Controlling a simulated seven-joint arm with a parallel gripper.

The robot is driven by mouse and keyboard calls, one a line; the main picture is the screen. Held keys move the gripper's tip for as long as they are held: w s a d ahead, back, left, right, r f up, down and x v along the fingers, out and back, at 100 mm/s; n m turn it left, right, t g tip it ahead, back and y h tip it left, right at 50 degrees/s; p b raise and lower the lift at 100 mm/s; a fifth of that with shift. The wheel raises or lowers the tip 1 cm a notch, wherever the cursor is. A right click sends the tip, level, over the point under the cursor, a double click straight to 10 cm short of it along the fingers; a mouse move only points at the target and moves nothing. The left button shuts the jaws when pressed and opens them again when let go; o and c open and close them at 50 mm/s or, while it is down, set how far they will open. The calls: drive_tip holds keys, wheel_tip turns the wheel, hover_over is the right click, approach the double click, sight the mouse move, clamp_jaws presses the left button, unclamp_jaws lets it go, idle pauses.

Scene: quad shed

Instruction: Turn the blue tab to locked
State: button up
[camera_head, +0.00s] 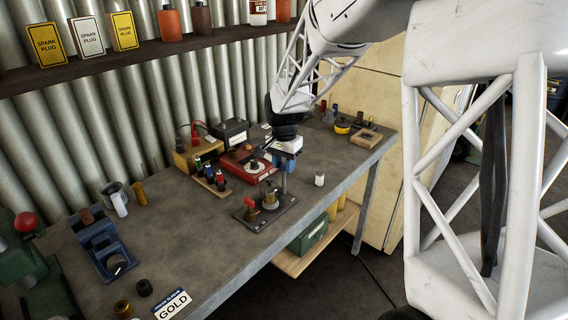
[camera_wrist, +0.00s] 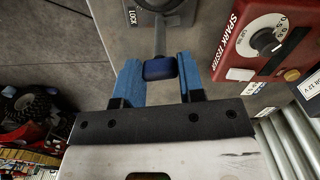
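The blue tab (camera_wrist: 160,68) sits at the end of a grey lever (camera_wrist: 160,35) in the wrist view. The word LOCK (camera_wrist: 132,15) is printed on the grey plate to the upper left of the tab. In the head view my gripper (camera_head: 284,162) is over the back of the dark base plate (camera_head: 272,222), above a grey upright. The tab itself cannot be made out there.
A red spark tester (camera_head: 243,167) stands close behind my gripper; it is at the right in the wrist view (camera_wrist: 265,42). A rack of coloured pieces (camera_head: 210,177) is to the left. A small white cylinder (camera_head: 319,180) stands to the right.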

drive_tip(key=shift+c, duration=1)
drive_tip(key=shift+n, duration=1.6)
drive_tip(key=n, duration=0.8)
drive_tip(key=shift+n, duration=2.4)
